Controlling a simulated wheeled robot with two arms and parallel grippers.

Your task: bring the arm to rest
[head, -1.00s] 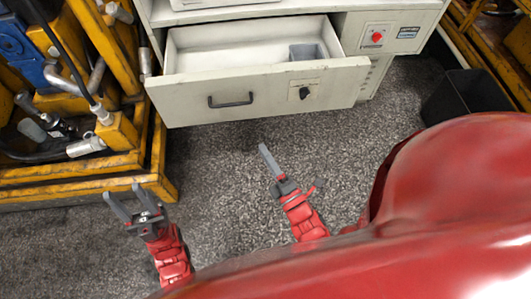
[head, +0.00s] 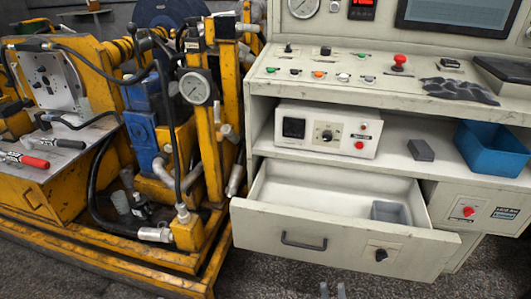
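Two grey fingertips of my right gripper (head: 332,290) just show at the bottom edge of the head view, in front of the open drawer and below its front panel. A gap shows between the tips, and nothing is seen between them. The rest of that gripper and its arm are below the picture. My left gripper is out of view.
The cabinet drawer (head: 345,238) stands pulled open, with a small grey box (head: 390,212) inside. On the shelf above are a control unit (head: 327,131), a grey block (head: 421,150) and a blue bin (head: 492,150). A yellow hydraulic rig (head: 205,130) stands left. Floor (head: 270,282) is clear below.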

